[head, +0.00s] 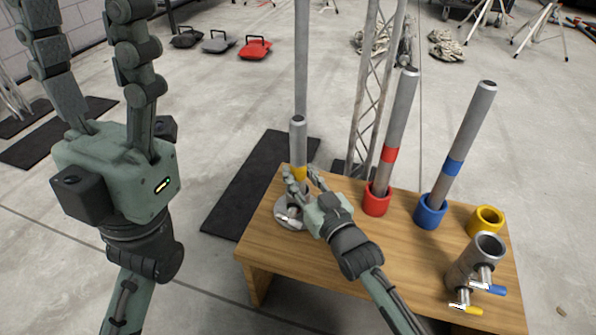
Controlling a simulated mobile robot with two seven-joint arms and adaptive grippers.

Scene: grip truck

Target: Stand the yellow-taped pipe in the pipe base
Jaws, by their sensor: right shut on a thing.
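The yellow-taped pipe (298,140) is grey and stands near upright at the left end of the wooden table, its yellow band (299,173) low on it. My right gripper (300,180) is shut on this pipe around the band. The pipe base (283,223), a round grey metal disc with fittings, is on the table just below the gripper. The fingers hide the pipe's lower end, so I cannot tell whether it is inside the base. My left gripper (90,60) is open and empty, raised at the left, away from the table.
On the wooden table (330,255), a red-taped pipe (398,120) stands in a red cup and a blue-taped pipe (465,130) in a blue cup. An empty yellow cup (486,218) and a metal coupler (470,265) are at right. A tall pole and truss rise behind.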

